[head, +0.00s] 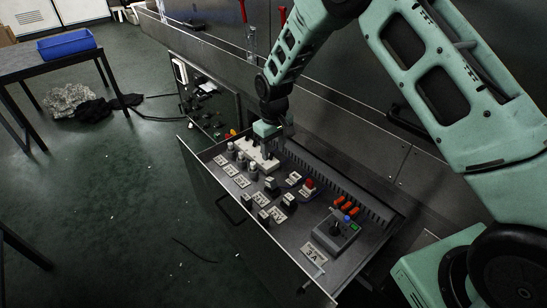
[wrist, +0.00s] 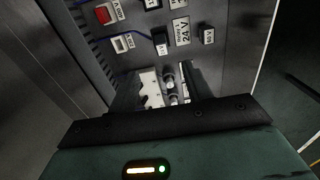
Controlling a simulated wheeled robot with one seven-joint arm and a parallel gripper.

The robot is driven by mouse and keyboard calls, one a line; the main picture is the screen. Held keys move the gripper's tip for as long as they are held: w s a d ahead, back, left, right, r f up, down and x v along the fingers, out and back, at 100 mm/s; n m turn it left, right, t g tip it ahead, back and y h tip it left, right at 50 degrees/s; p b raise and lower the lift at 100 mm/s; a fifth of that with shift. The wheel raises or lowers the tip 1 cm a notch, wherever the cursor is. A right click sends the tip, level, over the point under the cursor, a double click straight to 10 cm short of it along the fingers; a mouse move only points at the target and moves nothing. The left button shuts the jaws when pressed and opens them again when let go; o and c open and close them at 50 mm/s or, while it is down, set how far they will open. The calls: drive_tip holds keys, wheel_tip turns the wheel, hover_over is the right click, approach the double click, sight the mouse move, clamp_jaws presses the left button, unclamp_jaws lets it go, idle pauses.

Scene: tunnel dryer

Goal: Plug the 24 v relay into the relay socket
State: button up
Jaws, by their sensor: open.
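A slanted dark drawer panel (head: 300,230) holds several small black blocks beside white labels. In the wrist view a label reading 24 V (wrist: 182,32) sits between two black blocks, one to its left (wrist: 160,37) and one to its right (wrist: 207,37). Which one is the 24 V relay, and which place is the relay socket, I cannot tell. My gripper (head: 270,150) is open at the panel's far end, over a white block (head: 250,146). Its fingertips are small and partly hidden; I see nothing held. The white block (wrist: 150,90) also shows in the wrist view.
A red-topped part (head: 309,184) and orange pieces (head: 345,206) stand on the panel. A grey box with a blue knob (head: 337,232) is at its near end. Pale cylinders (head: 240,157) stand near my gripper. A blue bin (head: 67,43) is on a table far left.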

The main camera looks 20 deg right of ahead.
sight(273, 180)
drive_tip(key=shift+r, duration=0.45)
drive_tip(key=c, duration=0.6)
drive_tip(key=shift+f+m, duration=0.25)
drive_tip(key=shift+m, duration=0.05)
drive_tip(key=c, duration=0.4)
drive_tip(key=f+m, duration=0.6)
drive_tip(key=shift+w+m+p, duration=0.2)
drive_tip(key=shift+m+p, duration=0.15)
drive_tip(key=shift+m, duration=0.05)
clamp_jaws()
drive_tip(key=shift+f+b, duration=2.2)
drive_tip(key=shift+f, duration=0.8)
